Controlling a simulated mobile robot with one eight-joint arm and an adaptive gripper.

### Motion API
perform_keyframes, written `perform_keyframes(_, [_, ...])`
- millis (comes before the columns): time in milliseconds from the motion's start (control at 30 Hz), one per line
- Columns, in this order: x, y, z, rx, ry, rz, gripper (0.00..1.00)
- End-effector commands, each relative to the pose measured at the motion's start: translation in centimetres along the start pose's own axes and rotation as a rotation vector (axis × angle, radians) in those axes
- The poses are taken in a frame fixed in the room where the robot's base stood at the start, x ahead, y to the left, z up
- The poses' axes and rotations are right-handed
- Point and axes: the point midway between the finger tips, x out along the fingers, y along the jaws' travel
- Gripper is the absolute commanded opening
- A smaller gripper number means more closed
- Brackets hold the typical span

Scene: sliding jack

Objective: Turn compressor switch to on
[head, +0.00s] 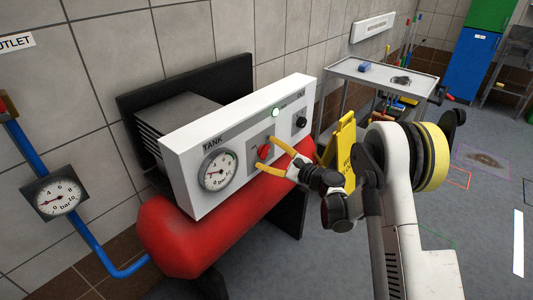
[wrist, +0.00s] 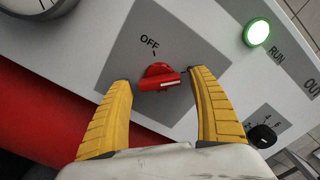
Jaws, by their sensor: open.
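The compressor switch is a red rotary knob (wrist: 158,77) on a grey plate of the white control panel (head: 245,135). The knob also shows in the head view (head: 264,151). An "OFF" label (wrist: 149,41) sits above it in the wrist view. The knob's white mark points to the right, away from "OFF". My gripper (wrist: 160,76) is open, with one yellow finger on each side of the knob. Whether the fingers touch it I cannot tell. The right finger hides part of the plate. The round "RUN" light (wrist: 257,32) glows green.
A tank gauge (head: 218,171) and a small black knob (head: 299,122) are on the same panel. The red tank (head: 190,235) lies below. A yellow floor sign (head: 343,140) and a grey cart (head: 375,72) stand behind my arm. Open floor is at the right.

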Motion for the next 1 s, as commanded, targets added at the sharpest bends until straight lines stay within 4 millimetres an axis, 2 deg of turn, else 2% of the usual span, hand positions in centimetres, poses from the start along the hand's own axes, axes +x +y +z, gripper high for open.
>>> perform_keyframes(167, [-2.3,-0.1,-0.1,0.000,0.002,-0.002,0.71])
perform_keyframes(400, [-7.8,-0.1,-0.1,0.000,0.002,-0.003,0.71])
perform_keyframes(600, [-10.9,-0.1,0.0,0.000,0.002,-0.002,0.71])
perform_keyframes(767, [-11.8,0.0,0.0,0.000,0.000,0.000,0.71])
perform_keyframes(1000, [-11.9,0.0,0.0,0.000,0.000,0.000,0.71])
